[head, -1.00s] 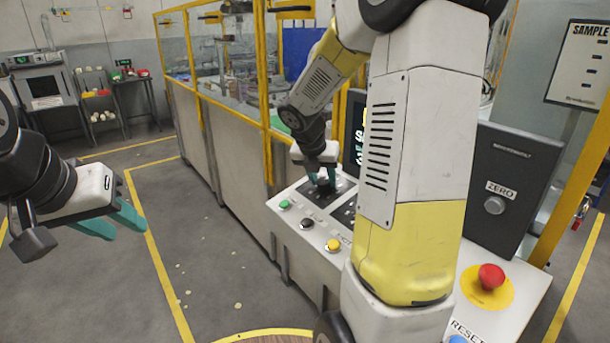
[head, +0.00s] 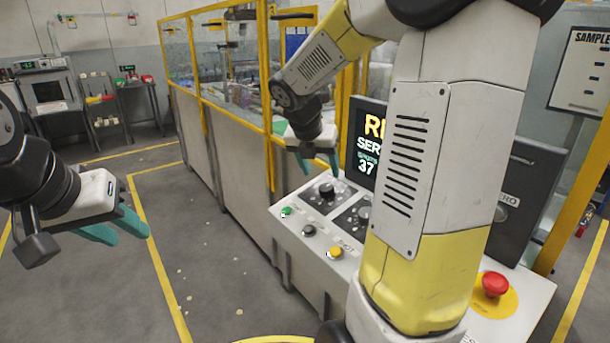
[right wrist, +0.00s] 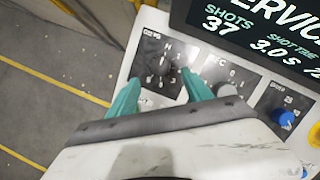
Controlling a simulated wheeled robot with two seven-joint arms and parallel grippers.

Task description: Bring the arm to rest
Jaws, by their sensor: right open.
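My right gripper (head: 319,166) is open and empty, its teal fingers pointing down above the slanted control panel (head: 300,253). Below it, apart from the fingers, is a black dial knob (head: 326,190) on a dark plate. In the right wrist view the open fingers (right wrist: 160,84) stand either side of this knob (right wrist: 159,66) in the picture. My left gripper (head: 128,236) is at the left over the floor, its fingers apart and nothing between them. My right arm hides part of the panel.
A screen (head: 369,143) stands close behind the right gripper. The panel has green (head: 286,212), black (head: 309,231) and yellow (head: 335,252) buttons, a grey knob (head: 364,213) and a red emergency button (head: 494,284). A yellow-framed fence (head: 230,140) runs behind.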

